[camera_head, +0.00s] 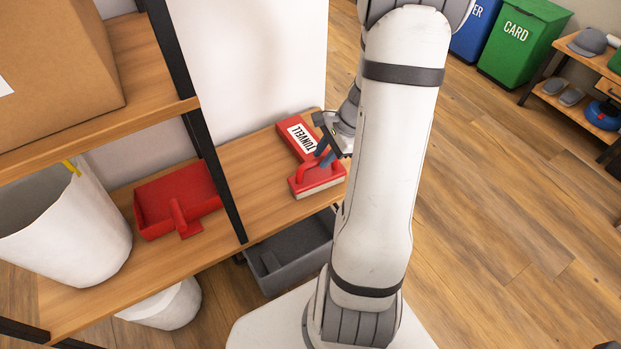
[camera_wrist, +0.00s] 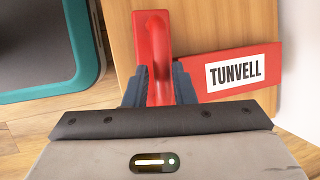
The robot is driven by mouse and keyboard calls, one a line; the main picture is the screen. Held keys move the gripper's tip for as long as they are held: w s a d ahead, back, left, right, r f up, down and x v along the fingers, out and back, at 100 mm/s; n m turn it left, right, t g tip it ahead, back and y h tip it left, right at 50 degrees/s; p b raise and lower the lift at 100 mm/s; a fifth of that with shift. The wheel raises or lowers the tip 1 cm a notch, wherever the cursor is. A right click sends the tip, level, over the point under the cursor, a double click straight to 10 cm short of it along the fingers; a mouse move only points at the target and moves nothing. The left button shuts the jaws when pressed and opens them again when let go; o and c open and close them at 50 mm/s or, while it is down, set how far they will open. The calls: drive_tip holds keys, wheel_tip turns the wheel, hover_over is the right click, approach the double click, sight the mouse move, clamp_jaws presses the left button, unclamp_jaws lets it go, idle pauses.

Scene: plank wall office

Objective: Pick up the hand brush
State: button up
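The hand brush (camera_head: 317,181) is red with pale bristles and sits on the lower wooden shelf near its front corner. Its red handle shows in the wrist view (camera_wrist: 155,45). My gripper (camera_head: 326,145) is down at the brush. In the wrist view my dark fingers (camera_wrist: 160,88) lie on either side of the handle, very close to it. I cannot tell whether they press on it. Part of the handle is hidden by the fingers in the head view.
A red box labelled TUNVELL (camera_head: 297,133) lies right behind the brush. A red dustpan (camera_head: 160,203) and a white bin (camera_head: 75,235) stand further left, past a black shelf post (camera_head: 222,190). A grey tray (camera_head: 290,255) is below the shelf. Open floor lies right.

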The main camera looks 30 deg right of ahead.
sight(314, 166)
drive_tip(key=b+x, duration=0.2)
drive_tip(key=x, duration=0.3)
drive_tip(key=shift+a+f, duration=0.1)
drive_tip(key=shift+f, duration=0.05)
drive_tip(key=shift+w, duration=0.1)
drive_tip(key=shift+c, duration=0.2)
clamp_jaws()
